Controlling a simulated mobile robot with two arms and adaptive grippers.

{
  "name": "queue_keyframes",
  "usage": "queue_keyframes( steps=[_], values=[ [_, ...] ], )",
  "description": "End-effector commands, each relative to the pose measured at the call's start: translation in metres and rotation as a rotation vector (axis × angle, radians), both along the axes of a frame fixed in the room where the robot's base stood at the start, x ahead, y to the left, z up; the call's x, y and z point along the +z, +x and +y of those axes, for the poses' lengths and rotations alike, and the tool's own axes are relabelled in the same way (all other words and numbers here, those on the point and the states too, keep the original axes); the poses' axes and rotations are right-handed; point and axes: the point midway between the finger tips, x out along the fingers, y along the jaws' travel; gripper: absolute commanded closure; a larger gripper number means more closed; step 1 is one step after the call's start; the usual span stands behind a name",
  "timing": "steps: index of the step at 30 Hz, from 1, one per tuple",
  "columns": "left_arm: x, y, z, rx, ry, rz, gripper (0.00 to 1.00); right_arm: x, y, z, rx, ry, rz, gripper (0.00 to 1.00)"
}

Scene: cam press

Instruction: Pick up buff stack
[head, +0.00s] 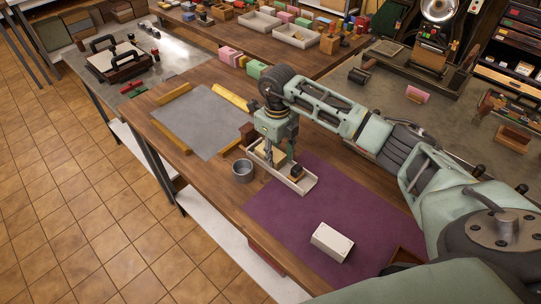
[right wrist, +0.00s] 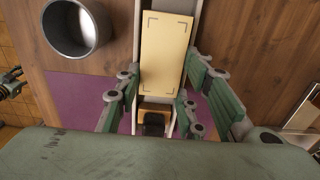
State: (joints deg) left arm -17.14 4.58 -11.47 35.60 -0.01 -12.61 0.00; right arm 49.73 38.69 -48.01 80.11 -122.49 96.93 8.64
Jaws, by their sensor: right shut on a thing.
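The buff stack (right wrist: 165,50) is a flat cream block with dark corner marks. In the head view it shows only in part (head: 272,153), behind my right gripper. It lies in or just above a narrow pale tray (head: 308,184); I cannot tell whether it touches the floor of the tray. My right gripper (head: 280,172) points down over the tray, and in the right wrist view its fingers (right wrist: 161,90) are on both sides of the near end of the stack, shut on it. A dark jointed part at the left edge of the right wrist view may be my left gripper (right wrist: 12,84).
A grey metal cup (head: 242,171) stands close left of the tray. A black-topped object (right wrist: 153,123) is at the tray's near end. A white box (head: 331,242) sits on the purple mat (head: 280,215). A grey sheet (head: 198,122) with yellow bars lies beyond.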

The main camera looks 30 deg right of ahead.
Motion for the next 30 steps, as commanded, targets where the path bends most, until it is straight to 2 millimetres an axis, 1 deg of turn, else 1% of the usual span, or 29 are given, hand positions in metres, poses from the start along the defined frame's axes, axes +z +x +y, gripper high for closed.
queue_keyframes(
  steps=[1,3,4,10,13,17,21,24,28,30],
  values=[
    [0.000,0.000,0.000,0.000,0.000,-0.001,0.60,0.000,0.000,0.000,0.000,0.000,-0.001,0.87],
    [0.000,0.000,0.000,0.000,0.000,-0.001,0.60,0.000,0.000,0.000,0.000,0.000,-0.001,0.93],
    [0.000,0.000,0.000,0.000,0.000,-0.001,0.60,0.001,0.000,0.000,0.000,0.001,-0.002,0.94],
    [0.000,0.000,0.000,-0.001,0.000,-0.001,0.60,0.002,0.001,0.000,0.000,0.001,-0.002,0.94],
    [-0.004,0.000,0.000,-0.001,0.000,-0.001,0.60,0.009,0.001,0.000,-0.001,0.000,-0.004,0.94],
    [-0.012,0.000,0.000,0.000,0.000,0.000,0.60,0.030,0.002,-0.001,0.000,0.000,-0.009,0.94],
    [-0.021,0.000,0.000,0.000,0.000,0.000,0.60,0.059,0.002,0.000,0.000,0.000,-0.007,0.94],
    [-0.026,0.000,0.000,0.000,0.000,0.000,0.60,0.077,0.001,-0.001,0.000,0.000,-0.005,0.94],
    [-0.029,-0.001,0.000,0.000,0.000,0.001,0.60,0.094,0.000,0.001,0.028,0.000,-0.004,0.94],
    [-0.030,-0.001,0.000,0.000,0.000,0.001,0.60,0.099,-0.003,0.004,0.092,-0.001,-0.003,0.94]
  ],
)
